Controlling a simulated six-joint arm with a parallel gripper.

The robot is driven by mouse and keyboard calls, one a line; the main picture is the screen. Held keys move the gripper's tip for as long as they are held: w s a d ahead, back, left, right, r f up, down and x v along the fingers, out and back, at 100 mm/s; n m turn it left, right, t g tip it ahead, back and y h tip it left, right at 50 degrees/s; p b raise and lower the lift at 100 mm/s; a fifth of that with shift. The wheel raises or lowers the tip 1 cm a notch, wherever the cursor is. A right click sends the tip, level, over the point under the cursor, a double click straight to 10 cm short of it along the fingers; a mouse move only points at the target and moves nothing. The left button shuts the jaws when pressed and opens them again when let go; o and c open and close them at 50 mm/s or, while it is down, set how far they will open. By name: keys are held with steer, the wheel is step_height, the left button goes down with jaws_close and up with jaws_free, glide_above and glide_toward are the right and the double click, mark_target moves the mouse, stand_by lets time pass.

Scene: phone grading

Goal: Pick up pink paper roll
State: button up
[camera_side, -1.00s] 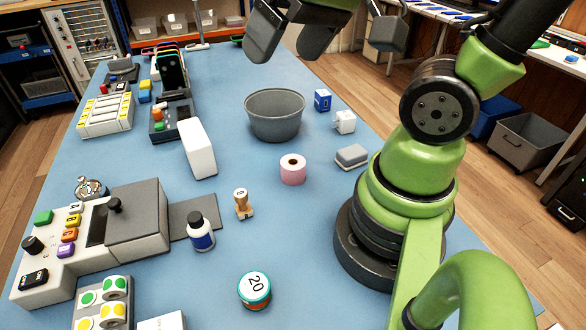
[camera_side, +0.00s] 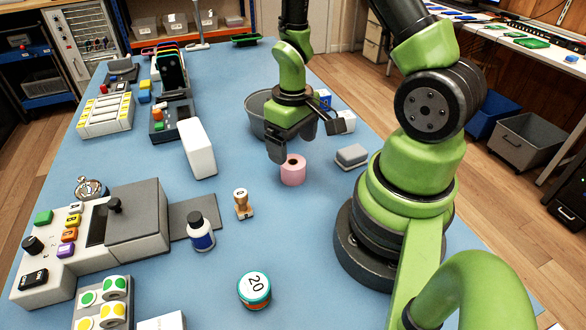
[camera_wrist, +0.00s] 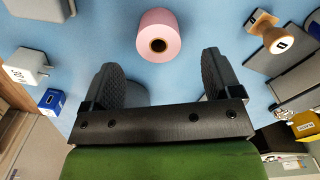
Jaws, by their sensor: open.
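The pink paper roll (camera_side: 292,171) stands upright on the blue table in the side view, its brown core facing up. In the wrist view the roll (camera_wrist: 158,38) is at the top centre, beyond the fingertips and roughly midway between them. My gripper (camera_side: 293,146) is open, with its fingers pointing down just above and behind the roll. In the wrist view both fingers of my gripper (camera_wrist: 160,75) are spread wide with nothing between them. I cannot tell the exact gap between fingers and roll.
A grey bowl (camera_side: 257,112) stands right behind my gripper, partly hidden. A grey box (camera_side: 351,156) lies to the roll's right, and a white plug block (camera_side: 347,120) is behind it. A wooden stamp (camera_side: 242,204) and a bottle (camera_side: 200,232) stand to the left front. Table in front of the roll is clear.

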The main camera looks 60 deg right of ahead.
mark_target(293, 162)
steer(key=shift+f, duration=3.4)
steer(key=c, duration=1)
steer(key=shift+d+r, duration=0.1)
